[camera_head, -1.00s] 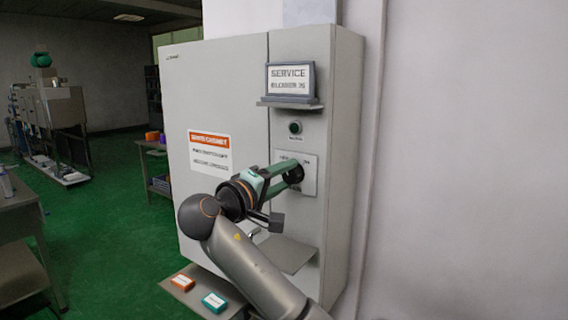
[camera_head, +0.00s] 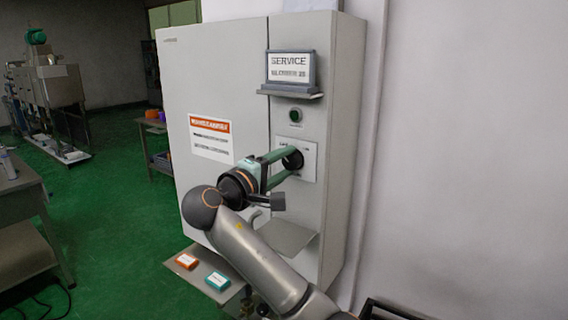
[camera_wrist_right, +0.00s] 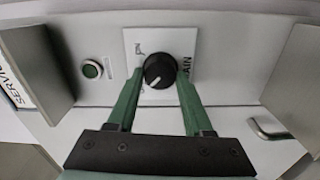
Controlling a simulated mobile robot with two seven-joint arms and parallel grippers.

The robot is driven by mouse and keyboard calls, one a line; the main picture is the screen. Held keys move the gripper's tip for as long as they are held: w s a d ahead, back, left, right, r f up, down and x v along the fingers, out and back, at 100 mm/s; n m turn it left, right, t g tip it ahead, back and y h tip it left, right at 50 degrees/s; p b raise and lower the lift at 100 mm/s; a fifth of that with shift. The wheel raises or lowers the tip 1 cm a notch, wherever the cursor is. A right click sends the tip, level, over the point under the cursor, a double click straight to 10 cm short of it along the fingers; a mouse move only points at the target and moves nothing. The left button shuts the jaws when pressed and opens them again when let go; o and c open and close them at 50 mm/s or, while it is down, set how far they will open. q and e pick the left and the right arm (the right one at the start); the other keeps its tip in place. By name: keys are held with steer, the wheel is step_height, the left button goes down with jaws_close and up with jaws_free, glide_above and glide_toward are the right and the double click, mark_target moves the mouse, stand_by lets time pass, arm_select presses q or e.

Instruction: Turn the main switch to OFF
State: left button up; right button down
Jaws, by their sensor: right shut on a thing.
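The main switch is a round black knob (camera_wrist_right: 160,70) with a white pointer line, on a white plate (camera_wrist_right: 188,48) marked MAIN. In the right wrist view the pointer line points toward the lower left of the picture. The plate's small position lettering at the upper left is hard to read. In the head view the knob (camera_head: 293,159) sits on the grey cabinet's narrow front panel. My right gripper (camera_wrist_right: 160,78) has its green fingers on both sides of the knob and is shut on it. My left gripper is not in view.
A green button (camera_head: 295,115) and a shelf with a SERVICE sign (camera_head: 290,67) are above the switch. A sloping grey ledge (camera_head: 288,236) juts out below it. A low shelf (camera_head: 208,268) holds an orange and a teal box. A plain wall stands at the right.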

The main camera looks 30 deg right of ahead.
steer(key=shift+c, duration=1.5)
jaws_free()
steer(key=b+v, duration=0.2)
steer(key=v, duration=1)
steer(key=shift+s+a, duration=0.2)
steer(key=shift+a, duration=0.1)
